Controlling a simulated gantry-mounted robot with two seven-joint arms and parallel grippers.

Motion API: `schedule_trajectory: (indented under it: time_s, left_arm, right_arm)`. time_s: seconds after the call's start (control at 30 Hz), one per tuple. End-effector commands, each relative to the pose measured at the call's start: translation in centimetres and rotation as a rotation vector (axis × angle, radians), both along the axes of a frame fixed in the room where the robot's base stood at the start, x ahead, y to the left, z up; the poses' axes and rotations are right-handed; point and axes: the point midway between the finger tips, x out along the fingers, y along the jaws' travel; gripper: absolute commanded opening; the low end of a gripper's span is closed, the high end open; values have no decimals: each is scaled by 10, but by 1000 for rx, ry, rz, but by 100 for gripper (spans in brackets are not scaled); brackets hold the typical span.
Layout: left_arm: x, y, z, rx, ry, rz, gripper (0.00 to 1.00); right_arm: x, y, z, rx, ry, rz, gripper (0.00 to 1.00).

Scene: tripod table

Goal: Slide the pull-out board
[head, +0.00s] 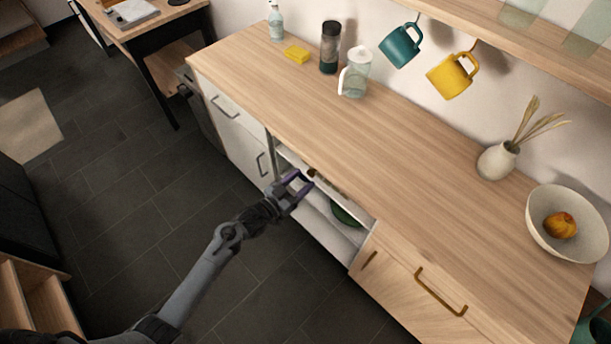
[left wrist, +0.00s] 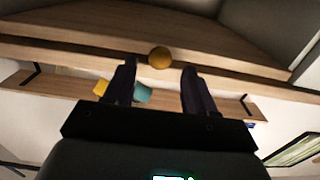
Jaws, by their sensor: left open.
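The pull-out board (left wrist: 215,45) shows in the left wrist view as a wooden panel with a thin front edge, seen from below. A round brass-coloured knob (left wrist: 160,57) sits on its front. My left gripper (head: 302,183) is open at the open bay under the counter's front edge. In the left wrist view its two fingers stand on either side of the knob, with gaps visible on both sides. In the head view the board is mostly hidden under the countertop and behind the gripper. My right gripper is not in view.
The wooden countertop (head: 400,150) overhangs the bay, where a green bowl (head: 345,214) sits on a shelf. White drawers with handles (head: 224,107) stand left of the bay, a wooden drawer front (head: 400,290) right of it. The dark floor in front is clear.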

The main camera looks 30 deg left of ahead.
Motion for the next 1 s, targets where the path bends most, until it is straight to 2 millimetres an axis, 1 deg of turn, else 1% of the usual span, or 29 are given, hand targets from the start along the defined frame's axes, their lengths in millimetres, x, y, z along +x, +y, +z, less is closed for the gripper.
schedule_trajectory:
  time_s: [0.03, 0.2, 0.3, 0.43, 0.63, 1.0]
  left_arm:
    - [-10, 4, 0, 2, 3, 0, 55]
    - [-38, 13, 0, 3, 3, -1, 55]
    - [-52, 18, 1, 2, 2, -1, 55]
    - [-66, 23, 0, 2, 3, 0, 55]
    - [-75, 26, 0, 1, 1, 0, 55]
    - [-75, 26, 0, 1, 1, 0, 55]
  right_arm:
    - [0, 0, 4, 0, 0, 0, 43]
    - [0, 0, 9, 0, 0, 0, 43]
    - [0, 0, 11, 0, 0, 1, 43]
    - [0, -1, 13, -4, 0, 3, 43]
    - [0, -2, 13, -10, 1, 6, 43]
    - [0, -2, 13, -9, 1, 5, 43]
